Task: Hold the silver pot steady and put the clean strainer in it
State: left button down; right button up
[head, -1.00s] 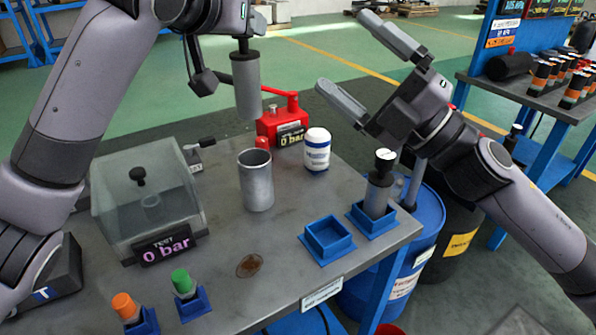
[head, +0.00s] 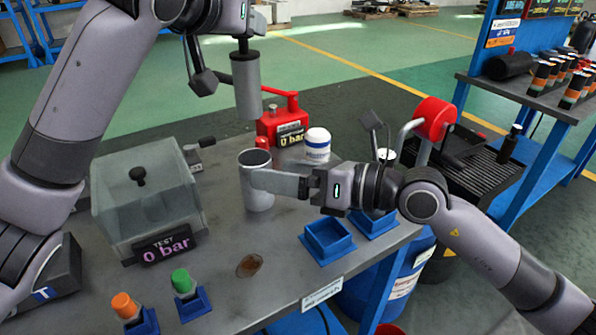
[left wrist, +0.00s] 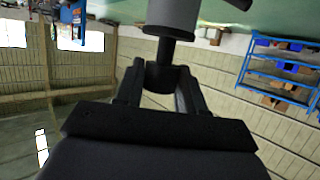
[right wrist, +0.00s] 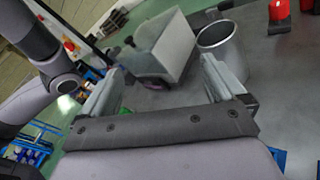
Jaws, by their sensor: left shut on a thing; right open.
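The silver pot (head: 260,201) stands upright on the grey bench; it also shows in the right wrist view (right wrist: 220,42). My left gripper (head: 243,42) is shut on the black knob of a grey cylindrical strainer (head: 246,86), which hangs upright above and behind the pot. The knob shows between its fingers in the left wrist view (left wrist: 163,72). My right gripper (right wrist: 160,80) is open and level beside the pot. One finger (head: 280,183) crosses in front of the pot's upper wall in the head view; the other finger is hidden there. Contact cannot be told.
A clear test box (head: 150,195) stands left of the pot. A red device (head: 281,125) and a white jar (head: 317,146) stand behind it. An empty blue holder (head: 327,240) is front right. Another holder (head: 377,222) is partly hidden by my right arm. Orange and green-capped items stand in front.

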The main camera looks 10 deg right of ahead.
jog(key=w+f+h, duration=0.1)
jog(key=f, duration=0.1)
jog(key=w+d+f+t+h, duration=0.1)
jog(key=f+h, duration=0.1)
jog(key=w+d+f+n+h, duration=0.1)
jog(key=w+f+h, duration=0.1)
jog(key=f, duration=0.1)
jog(key=shift+w+d+t, duration=0.1)
jog(key=shift+t, duration=0.3)
jog(key=shift+x, duration=5.85)
jog(key=shift+d+f+h, duration=0.1)
jog(key=shift+f+h, duration=0.05)
jog(key=shift+h, duration=0.15)
jog(key=c, duration=1.2)
pick_arm(q)
jog(key=shift+f+m+g+h, duration=0.3)
jog(key=shift+m+h, duration=0.2)
jog(key=shift+m, duration=0.1)
jog(key=shift+a+f+h, duration=0.1)
jog(key=shift+f+h, duration=0.2)
jog(key=shift+f, duration=0.1)
notch_tip(320, 180, down, 18)
